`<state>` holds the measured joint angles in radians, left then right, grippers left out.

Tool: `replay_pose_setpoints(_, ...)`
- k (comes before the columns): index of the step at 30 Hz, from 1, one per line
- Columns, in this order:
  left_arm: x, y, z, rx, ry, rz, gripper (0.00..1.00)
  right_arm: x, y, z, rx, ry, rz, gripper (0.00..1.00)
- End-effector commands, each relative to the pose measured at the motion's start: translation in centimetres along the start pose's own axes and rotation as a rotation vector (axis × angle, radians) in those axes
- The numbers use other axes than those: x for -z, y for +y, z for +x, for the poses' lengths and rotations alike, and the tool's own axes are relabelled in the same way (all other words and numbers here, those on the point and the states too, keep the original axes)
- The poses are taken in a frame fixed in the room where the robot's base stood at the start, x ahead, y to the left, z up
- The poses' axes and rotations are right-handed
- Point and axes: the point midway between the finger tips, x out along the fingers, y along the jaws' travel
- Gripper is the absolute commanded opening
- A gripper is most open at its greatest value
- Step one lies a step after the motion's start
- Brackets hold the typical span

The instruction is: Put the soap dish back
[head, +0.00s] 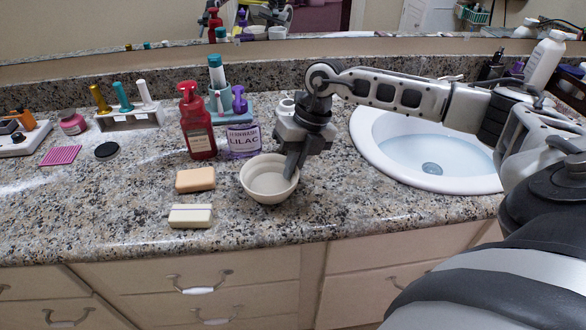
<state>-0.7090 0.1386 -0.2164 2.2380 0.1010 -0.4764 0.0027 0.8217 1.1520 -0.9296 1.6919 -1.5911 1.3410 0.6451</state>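A round cream bowl-like dish (254,191), the likely soap dish, is upright on or just above the speckled counter, right of two soap bars. My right gripper (290,172) points down at the dish's right rim. A grey finger shows at the inside of the rim; the other finger is hidden, so I cannot tell whether the gripper is closed on the rim. An orange soap bar (195,180) and a cream soap bar (190,216) lie on the counter left of the dish. My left gripper is not in view.
The sink (440,160) is to the right. A white holder (130,120) stands farther left. The counter front left of the soaps is clear.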

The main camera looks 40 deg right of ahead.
Motion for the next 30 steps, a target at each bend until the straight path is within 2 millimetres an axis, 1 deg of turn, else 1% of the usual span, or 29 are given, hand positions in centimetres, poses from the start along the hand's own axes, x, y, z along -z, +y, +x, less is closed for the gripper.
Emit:
replay_pose_setpoints(1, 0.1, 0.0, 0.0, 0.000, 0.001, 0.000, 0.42, 0.0, -0.2, 0.7, 0.000, 0.002, 0.000, 0.00)
replay_pose_setpoints(3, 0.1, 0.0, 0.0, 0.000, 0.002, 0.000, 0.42, 0.0, -0.3, 1.0, -0.001, -0.001, 0.000, 0.00)
replay_pose_setpoints(11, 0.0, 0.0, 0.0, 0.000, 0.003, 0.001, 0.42, 0.0, -0.4, 1.1, -0.001, -0.001, 0.000, 0.00)
replay_pose_setpoints(12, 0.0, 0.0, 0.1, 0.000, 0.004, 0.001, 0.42, 0.0, -0.4, 1.2, -0.001, -0.001, 0.000, 0.05)
replay_pose_setpoints(14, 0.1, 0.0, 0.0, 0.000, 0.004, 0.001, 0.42, 0.0, -0.4, 1.1, -0.001, -0.001, 0.000, 0.22)
replay_pose_setpoints(15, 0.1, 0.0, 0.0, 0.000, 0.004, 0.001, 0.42, 0.0, -0.4, 1.1, -0.001, -0.001, 0.000, 0.24)
replay_pose_setpoints(22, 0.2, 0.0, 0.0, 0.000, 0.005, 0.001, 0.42, 0.0, -0.4, 1.0, -0.001, -0.001, 0.000, 0.24)
replay_pose_setpoints(26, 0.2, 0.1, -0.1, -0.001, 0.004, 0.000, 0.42, 0.0, -0.3, 0.3, 0.000, -0.002, 0.000, 0.24)
replay_pose_setpoints(29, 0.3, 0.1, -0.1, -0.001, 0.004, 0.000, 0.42, -0.1, -0.3, -1.2, 0.000, -0.005, 0.000, 0.24)
replay_pose_setpoints(30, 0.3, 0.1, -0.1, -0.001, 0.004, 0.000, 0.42, -0.1, -0.3, -1.9, 0.000, -0.005, 0.000, 0.24)
